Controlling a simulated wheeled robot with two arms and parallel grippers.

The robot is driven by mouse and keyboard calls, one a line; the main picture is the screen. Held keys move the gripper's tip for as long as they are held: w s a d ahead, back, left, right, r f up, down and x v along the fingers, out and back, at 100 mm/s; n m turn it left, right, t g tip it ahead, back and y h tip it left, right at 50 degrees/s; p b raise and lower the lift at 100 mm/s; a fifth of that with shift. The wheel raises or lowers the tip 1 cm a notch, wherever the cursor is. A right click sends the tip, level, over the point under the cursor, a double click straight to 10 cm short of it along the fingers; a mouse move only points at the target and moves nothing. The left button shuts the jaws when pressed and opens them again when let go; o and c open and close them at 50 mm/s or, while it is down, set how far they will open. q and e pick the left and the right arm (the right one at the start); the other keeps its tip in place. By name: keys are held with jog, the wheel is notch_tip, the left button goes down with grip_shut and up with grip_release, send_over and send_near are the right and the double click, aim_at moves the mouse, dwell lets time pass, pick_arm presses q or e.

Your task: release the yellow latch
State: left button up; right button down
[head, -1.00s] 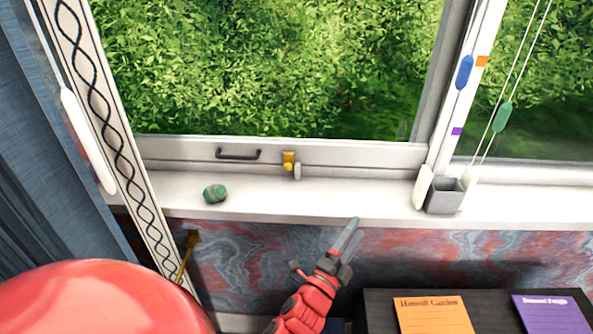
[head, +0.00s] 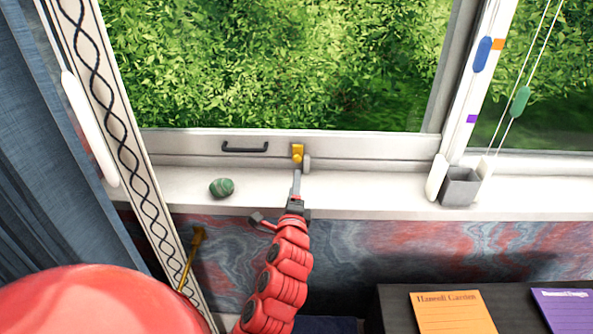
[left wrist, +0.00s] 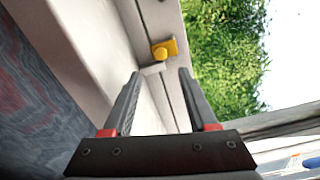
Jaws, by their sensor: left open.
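The yellow latch (head: 297,154) sits on the lower rail of the window frame, with a small pale grey piece (head: 306,163) beside it. In the left wrist view the latch (left wrist: 164,50) shows beyond the fingertips, roughly between their lines. My left gripper (head: 296,173) reaches up over the sill, its tips just below the latch in the head view. In the left wrist view my left gripper (left wrist: 160,73) has its two fingers apart with nothing between them. I cannot tell the exact distance left to the latch. My right gripper is not in view.
A dark handle (head: 245,149) is on the same rail, left of the latch. A green stone (head: 221,187) lies on the white sill (head: 375,200). A grey cup (head: 460,187) stands at right near blind cords. A dark desk with orange (head: 452,312) and purple (head: 565,308) pads is below.

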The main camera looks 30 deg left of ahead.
aim_at(296, 161)
pick_arm(q)
jog(key=x, duration=0.4)
jog(key=p+x, duration=0.1)
jog(key=x, duration=0.4)
jog(key=shift+r, duration=0.2)
jog(key=shift+w+a+f, duration=0.1)
jog(key=shift+w+a, duration=0.1)
jog(key=shift+w, duration=0.2)
grip_shut()
